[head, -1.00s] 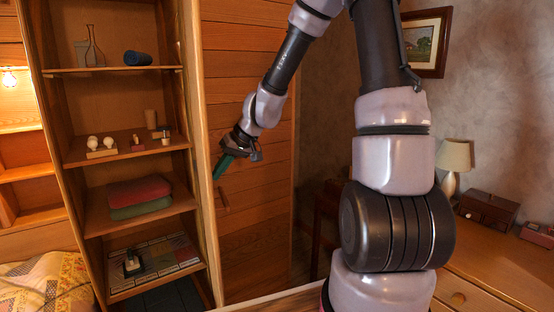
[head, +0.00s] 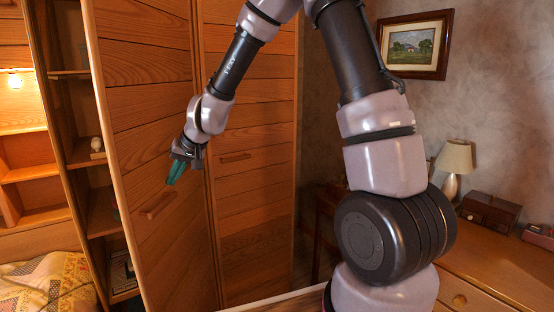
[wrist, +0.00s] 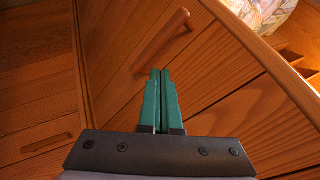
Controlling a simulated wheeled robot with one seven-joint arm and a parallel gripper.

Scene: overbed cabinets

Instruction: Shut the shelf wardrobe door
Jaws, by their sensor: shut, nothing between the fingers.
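The shelf wardrobe door (head: 150,120) is a wooden panel standing partly open, hinged at its right side. Its free left edge stands out in front of the shelves, and a gap shows between them. Its wooden handle (head: 157,205) is on the lower left part of the panel; it also shows in the wrist view (wrist: 160,42). My gripper (head: 174,181) has green fingers and is shut and empty. It is in front of the door, just above and right of the handle. In the wrist view the fingertips (wrist: 160,72) point at the panel just below the handle; contact cannot be told.
The shelves (head: 100,210) show through the gap on the left. A closed door (head: 250,130) with its own handle stands to the right. A bed (head: 45,285) is at lower left. A dresser (head: 500,275) with a lamp (head: 453,165) is at right.

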